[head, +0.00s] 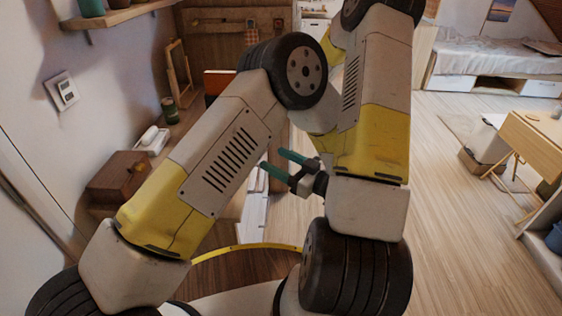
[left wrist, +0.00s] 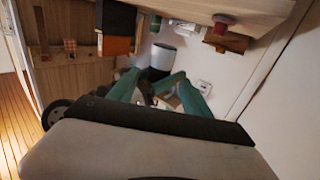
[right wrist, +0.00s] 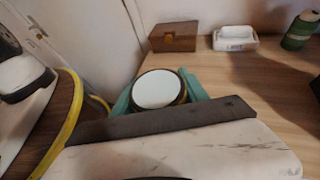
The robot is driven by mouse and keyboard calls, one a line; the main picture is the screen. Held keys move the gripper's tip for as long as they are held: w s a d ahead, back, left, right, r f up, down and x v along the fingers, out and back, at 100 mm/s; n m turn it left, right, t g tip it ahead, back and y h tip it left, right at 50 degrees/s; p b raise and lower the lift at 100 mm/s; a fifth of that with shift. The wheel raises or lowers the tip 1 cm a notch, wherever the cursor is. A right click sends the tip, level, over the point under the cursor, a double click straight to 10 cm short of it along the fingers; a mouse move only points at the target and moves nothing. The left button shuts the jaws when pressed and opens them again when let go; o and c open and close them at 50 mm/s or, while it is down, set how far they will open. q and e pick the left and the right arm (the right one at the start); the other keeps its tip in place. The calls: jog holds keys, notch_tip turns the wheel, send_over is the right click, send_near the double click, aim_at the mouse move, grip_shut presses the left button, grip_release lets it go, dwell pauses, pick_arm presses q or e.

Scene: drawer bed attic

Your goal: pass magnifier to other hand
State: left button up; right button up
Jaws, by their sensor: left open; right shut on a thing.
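The magnifier (right wrist: 158,90) shows in the right wrist view as a round pale lens in a dark rim with a gold edge. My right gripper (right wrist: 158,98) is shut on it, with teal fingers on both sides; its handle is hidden. In the head view I cannot make out the magnifier or the right gripper behind the arms. My left gripper (head: 271,160) is open and points left in the head view, beside my right arm. Its two spread fingers (left wrist: 160,82) also show in the left wrist view, with no clear hold on anything.
A wooden desk (right wrist: 255,75) along the wall bears a wooden box (head: 120,177), a white device (head: 152,141) and a green can (head: 169,110). An orange item (head: 217,83) stands farther back. Floor (head: 450,215) at right is open.

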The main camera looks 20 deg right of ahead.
pick_arm(q)
jog(key=x, duration=1.1)
jog(key=shift+w, duration=0.1)
jog(key=shift+c, duration=0.5)
jog(key=c, duration=0.7)
pick_arm(e)
jog(key=shift+s+a, duration=0.1)
pick_arm(q)
jog(key=c, duration=0.3)
pick_arm(e)
jog(key=o, duration=1.5)
jog(key=shift+o, duration=0.2)
